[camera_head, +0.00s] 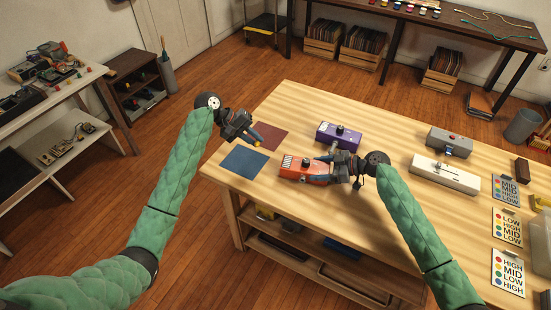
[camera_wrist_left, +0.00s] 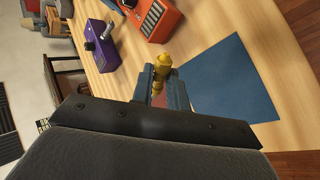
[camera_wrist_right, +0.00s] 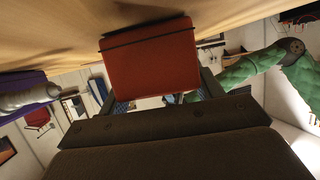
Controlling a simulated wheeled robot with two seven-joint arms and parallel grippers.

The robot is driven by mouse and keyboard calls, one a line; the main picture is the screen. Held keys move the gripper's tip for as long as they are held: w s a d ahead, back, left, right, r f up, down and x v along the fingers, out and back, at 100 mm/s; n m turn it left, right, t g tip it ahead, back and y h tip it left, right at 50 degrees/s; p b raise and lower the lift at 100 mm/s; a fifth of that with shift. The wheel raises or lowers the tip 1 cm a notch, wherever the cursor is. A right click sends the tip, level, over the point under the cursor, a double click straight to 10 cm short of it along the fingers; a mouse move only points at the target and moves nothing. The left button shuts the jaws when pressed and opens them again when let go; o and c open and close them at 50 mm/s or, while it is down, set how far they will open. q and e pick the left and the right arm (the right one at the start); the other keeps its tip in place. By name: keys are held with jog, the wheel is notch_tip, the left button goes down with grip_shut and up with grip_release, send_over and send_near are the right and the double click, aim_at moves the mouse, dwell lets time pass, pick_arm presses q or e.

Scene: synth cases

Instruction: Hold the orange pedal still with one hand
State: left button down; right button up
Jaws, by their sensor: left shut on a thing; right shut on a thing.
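The orange pedal (camera_head: 296,167) is at the table's front edge, right of the blue mat. My right gripper (camera_head: 327,170) is shut on its right end; the right wrist view shows the pedal's red-orange face (camera_wrist_right: 152,58) between the fingers (camera_wrist_right: 165,95). I cannot tell whether it rests fully on the table. My left gripper (camera_head: 251,133) is shut on a small yellow plug-like thing (camera_wrist_left: 160,71), above the mats and apart from the orange pedal. The orange pedal (camera_wrist_left: 158,18) also shows at the top of the left wrist view.
A purple pedal (camera_head: 338,136) stands behind the orange one. A blue mat (camera_head: 243,159) and a maroon mat (camera_head: 268,138) lie at the table's left. A white pedal (camera_head: 445,175), a grey pedal (camera_head: 450,138) and cards (camera_head: 508,228) are at the right.

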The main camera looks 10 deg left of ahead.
pick_arm(q)
jog(key=a+f+n, duration=0.1)
jog(key=a+n, duration=0.2)
jog(key=a+f+n, duration=0.1)
jog(key=a+n, duration=0.1)
jog(key=shift+a+f+t, duration=0.2)
jog(key=shift+f+t, duration=0.1)
jog(key=shift+t, duration=0.1)
jog(key=shift+f, duration=2.9)
jog(key=c, duration=1.3)
grip_release()
jog(key=shift+a, duration=0.1)
jog(key=v, duration=1.2)
jog(key=shift+f, duration=0.2)
